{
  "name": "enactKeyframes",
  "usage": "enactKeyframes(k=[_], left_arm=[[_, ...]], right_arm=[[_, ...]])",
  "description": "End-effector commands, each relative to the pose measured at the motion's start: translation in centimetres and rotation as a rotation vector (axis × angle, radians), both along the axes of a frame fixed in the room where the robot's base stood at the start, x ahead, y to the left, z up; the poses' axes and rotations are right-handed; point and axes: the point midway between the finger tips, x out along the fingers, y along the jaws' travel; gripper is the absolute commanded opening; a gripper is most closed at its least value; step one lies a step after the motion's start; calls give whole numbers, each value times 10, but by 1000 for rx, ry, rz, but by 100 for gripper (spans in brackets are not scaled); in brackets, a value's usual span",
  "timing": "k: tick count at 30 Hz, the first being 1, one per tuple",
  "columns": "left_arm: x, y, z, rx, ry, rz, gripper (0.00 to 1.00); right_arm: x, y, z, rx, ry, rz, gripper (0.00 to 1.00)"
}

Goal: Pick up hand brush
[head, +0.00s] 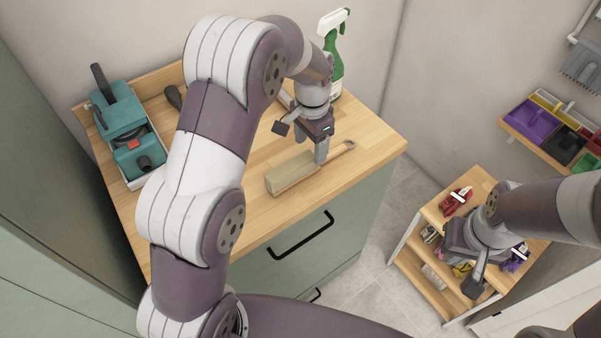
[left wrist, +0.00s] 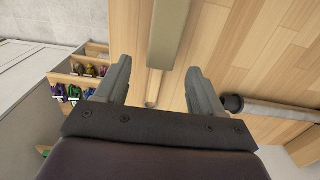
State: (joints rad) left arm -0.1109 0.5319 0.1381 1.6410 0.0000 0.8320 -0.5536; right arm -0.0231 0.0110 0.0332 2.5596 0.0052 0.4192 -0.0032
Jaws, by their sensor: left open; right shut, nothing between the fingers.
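The hand brush (head: 290,174) lies on the wooden counter top, a pale block with a thin handle pointing to the back right. In the left wrist view the hand brush (left wrist: 171,35) runs down the middle of the picture, and its handle end shows between the fingers. My left gripper (head: 321,153) is open and points down at the handle, close to the block. Its fingers (left wrist: 158,85) stand on either side of the handle, apart from it in the wrist view. My right gripper (head: 474,288) is shut and empty, over the small shelf unit at the right.
A teal machine (head: 122,122) stands at the counter's left end. A green spray bottle (head: 334,62) stands at the back right. The counter (head: 345,175) is clear around the brush's front. A small wooden shelf unit (head: 428,212) with gloves and a wall shelf with coloured bins (head: 532,121) are at right.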

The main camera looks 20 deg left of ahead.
Motion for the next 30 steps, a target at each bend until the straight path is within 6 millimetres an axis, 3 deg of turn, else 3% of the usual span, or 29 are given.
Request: enactKeyframes(k=[9, 17, 20, 23, 30], left_arm=[[2, -2, -49, 0, 2, 1, 68], [2, -2, -57, 0, -2, 2, 68], [2, -2, -57, 0, -2, 2, 42], [2, -2, -57, 0, -1, 2, 10], [2, -2, -56, 0, -2, 2, 8]], right_arm=[[0, 0, 15, 0, 1, 0, 0], [0, 0, 14, 0, 1, 0, 0], [0, 0, 14, 0, 1, 0, 0], [0, 0, 14, 0, 1, 0, 0], [0, 0, 14, 0, 0, 0, 0]])
